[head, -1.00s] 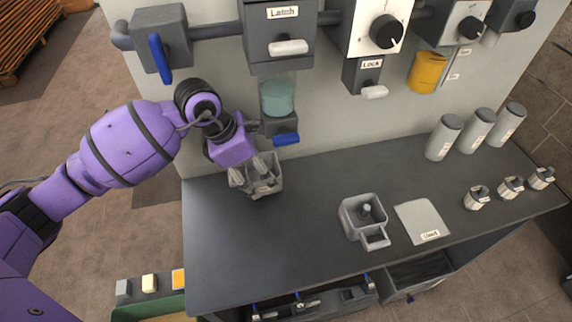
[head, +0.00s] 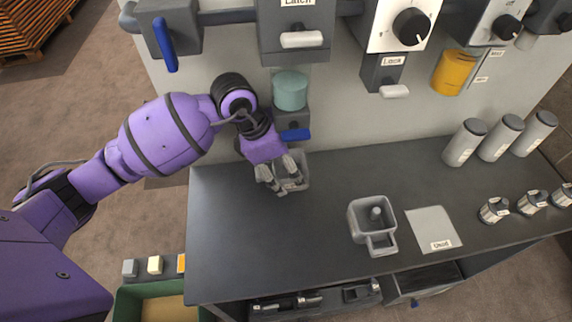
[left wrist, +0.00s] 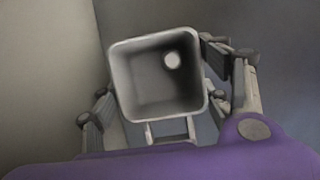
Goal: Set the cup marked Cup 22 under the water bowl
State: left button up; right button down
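My left gripper (head: 278,176) is shut on a grey square cup (head: 302,176), with one finger along each side. In the left wrist view the cup (left wrist: 124,85) is seen from above, upright, with a pale round spot inside and its handle toward me. No mark on it can be read. The teal water bowl (head: 290,91) is on the wall, with a blue-levered valve (head: 295,134) below it. The cup is just below and in front of this valve; I cannot tell whether it touches the counter. My right gripper is not in view.
Another grey handled cup (head: 357,222) stands mid-counter beside a pale labelled mat (head: 430,222). Several canisters (head: 463,143) and small jars (head: 494,210) stand at the right. The counter's left front (head: 240,240) is clear. Latch and lock boxes hang above.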

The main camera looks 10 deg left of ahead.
pick_arm(q)
jog(key=shift+a, duration=0.15)
jog(key=shift+r, duration=0.45)
jog(key=s+a, duration=0.1)
jog(key=a, duration=0.2)
jog(key=s+a+b, duration=0.1)
jog(key=s+a, duration=0.1)
jog(key=a, duration=0.2)
jog(key=s+a, duration=0.1)
jog(key=a, duration=0.2)
jog(key=shift+s+a+r+b, duration=0.15)
jog(key=shift+r+b, duration=0.05)
jog(key=shift+b, duration=0.15)
jog(key=shift+s+a+r, duration=0.1)
jog(key=shift+s+a, duration=0.15)
jog(key=shift+a, duration=0.35)
